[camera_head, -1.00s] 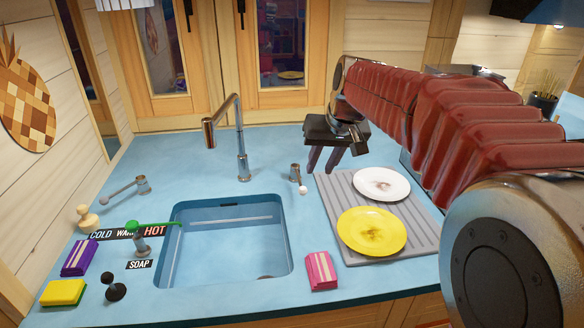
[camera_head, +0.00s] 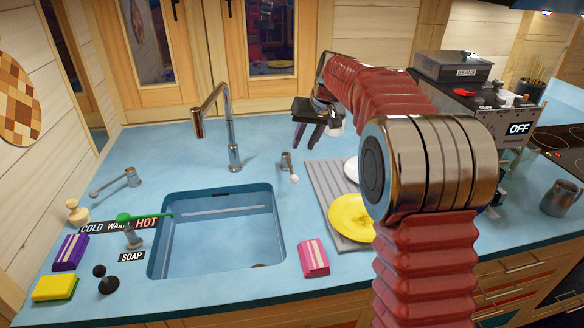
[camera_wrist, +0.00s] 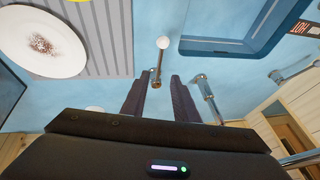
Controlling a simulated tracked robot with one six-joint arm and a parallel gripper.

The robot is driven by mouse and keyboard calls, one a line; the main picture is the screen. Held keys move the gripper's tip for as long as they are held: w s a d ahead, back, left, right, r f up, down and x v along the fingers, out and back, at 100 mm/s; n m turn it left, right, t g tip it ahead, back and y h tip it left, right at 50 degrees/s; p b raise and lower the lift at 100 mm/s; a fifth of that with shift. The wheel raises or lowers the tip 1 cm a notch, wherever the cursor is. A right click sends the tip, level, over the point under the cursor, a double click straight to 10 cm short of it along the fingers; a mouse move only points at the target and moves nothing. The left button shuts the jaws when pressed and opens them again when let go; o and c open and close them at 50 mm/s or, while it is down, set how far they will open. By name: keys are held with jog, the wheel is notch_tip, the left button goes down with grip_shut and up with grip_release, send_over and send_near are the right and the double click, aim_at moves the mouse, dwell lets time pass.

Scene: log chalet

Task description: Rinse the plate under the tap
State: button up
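A white plate (camera_head: 351,168) lies on the grey ridged drainboard, mostly hidden behind my arm. In the wrist view the white plate (camera_wrist: 42,42) carries a brown smear. A yellow plate (camera_head: 350,217) lies nearer on the drainboard, partly covered by my arm. The metal tap (camera_head: 233,150) stands behind the sink (camera_head: 165,245), its spout pointing left of the column. My gripper (camera_head: 308,146) hangs above the counter, right of the tap and behind the drainboard. In the wrist view my gripper (camera_wrist: 160,78) has its two fingers apart with nothing between them; a white-knobbed lever (camera_wrist: 162,44) shows beyond.
A green-tipped lever (camera_head: 130,228) stands by the COLD, WARM and HOT labels. Purple (camera_head: 69,252), yellow (camera_head: 55,287) and pink (camera_head: 313,257) sponge-like blocks lie around the sink. A machine marked OFF (camera_head: 518,128) stands at right.

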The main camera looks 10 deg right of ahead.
aim_at(291, 170)
jog(key=x, duration=1.3)
jog(key=shift+w+a+f, duration=0.1)
jog(key=shift+f, duration=0.25)
jog(key=shift+c, duration=0.6)
grip_shut()
dwell(0.5)
